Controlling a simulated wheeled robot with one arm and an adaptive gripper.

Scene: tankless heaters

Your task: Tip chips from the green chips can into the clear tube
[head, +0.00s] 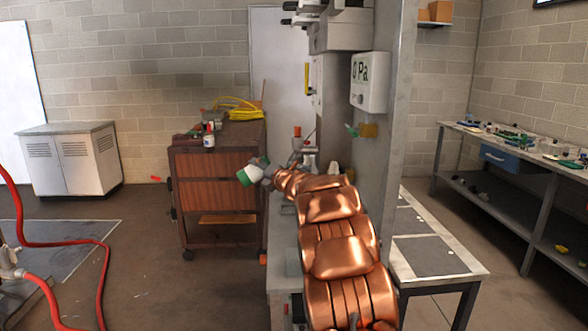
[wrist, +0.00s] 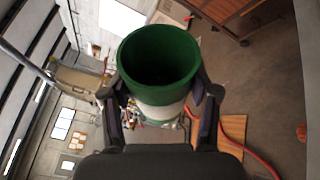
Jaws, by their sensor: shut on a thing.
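My gripper (head: 266,171) is shut on the green chips can (head: 251,173), which has a white band round its middle. In the head view the can is tilted, held out at the end of my copper arm, left of the grey bench. In the wrist view my gripper (wrist: 160,94) has one finger on each side of the can (wrist: 161,88). Its round mouth faces the camera and looks dark inside, so I cannot tell how many chips it holds. I cannot make out the clear tube for sure in either view.
A wooden cart (head: 217,185) with a white bottle (head: 209,139) and yellow cable (head: 238,109) stands behind the can. A grey post (head: 392,100) with a display box (head: 369,83) rises beside my arm. A cluttered workbench (head: 520,145) is at right. A red hose (head: 104,270) lies left.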

